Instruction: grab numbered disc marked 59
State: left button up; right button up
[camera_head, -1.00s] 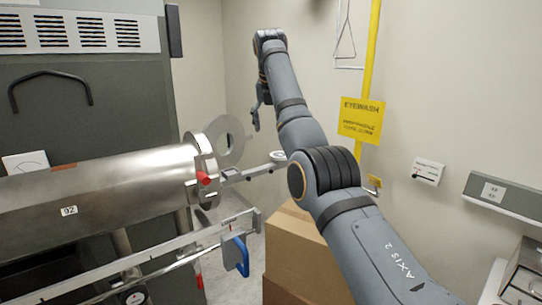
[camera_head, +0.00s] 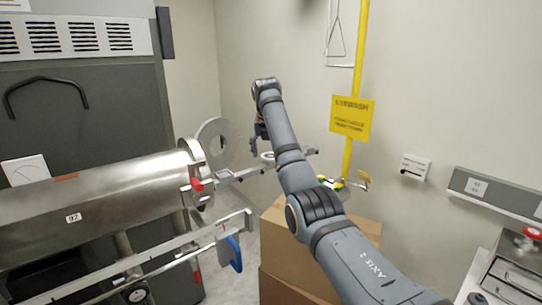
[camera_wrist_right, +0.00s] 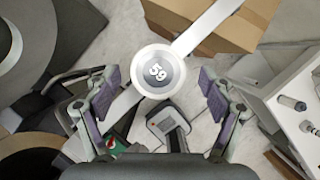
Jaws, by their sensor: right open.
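The numbered disc marked 59 (camera_wrist_right: 155,71) is round and pale with a grey centre, on a light metal bar. In the right wrist view it lies between the two open fingers of my right gripper (camera_wrist_right: 160,78), with clear space on both sides. In the head view the gripper (camera_head: 257,141) hangs at the end of the arm, close to the pale disc (camera_head: 267,157) on the bar. The number cannot be read there, and the arm hides part of the bar. My left gripper is not in view.
A metal cylinder (camera_head: 105,192) labelled 92, with a round open flange (camera_head: 214,143), stands at left. A red knob (camera_head: 196,184) and a blue handle (camera_head: 235,253) are nearby. Cardboard boxes (camera_head: 345,232) stand below the bar. A yellow pole (camera_head: 355,75) rises behind.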

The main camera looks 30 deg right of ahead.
jog(key=shift+c, duration=0.2)
jog(key=shift+w+a, duration=0.1)
jog(key=shift+c, duration=1.2)
jog(key=c, duration=1)
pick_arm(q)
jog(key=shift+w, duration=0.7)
pick_arm(e)
jog(key=shift+c, duration=0.2)
